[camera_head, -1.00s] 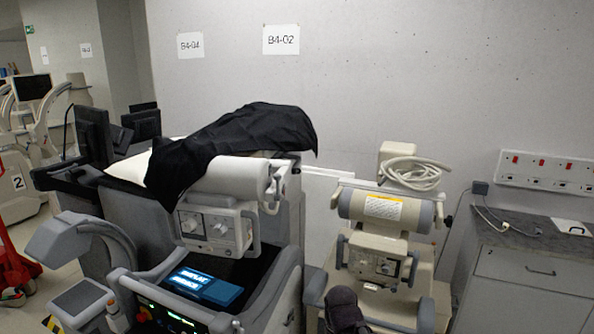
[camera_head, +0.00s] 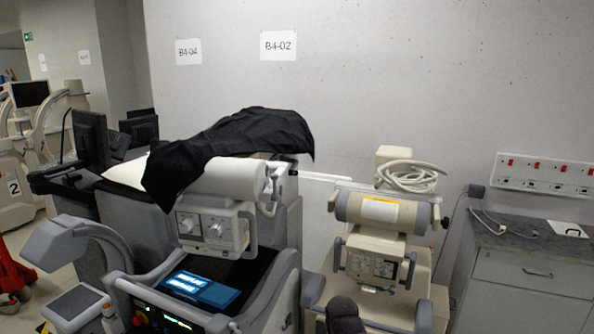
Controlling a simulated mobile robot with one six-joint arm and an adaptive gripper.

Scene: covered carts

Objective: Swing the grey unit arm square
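The grey unit (camera_head: 135,225) stands left of centre, a dark grey cart with a pale cylinder head (camera_head: 232,178) at the end of its arm. A black cloth (camera_head: 235,140) drapes over the arm and hides most of it, so its angle is hard to tell. Below the head hangs a pale control box (camera_head: 213,226) with dials and a side handle. A dark rounded shape (camera_head: 343,315) at the bottom edge, in front of the beige unit, looks like the end of my arm. Its fingers cannot be made out, and it appears apart from the grey unit.
A beige unit (camera_head: 381,212) with a coiled hose (camera_head: 410,175) stands close on the right. A grey cabinet (camera_head: 530,270) stands against the wall at far right. A curved grey arm with a flat pad (camera_head: 75,303) is at front left. Monitors (camera_head: 90,137) stand behind.

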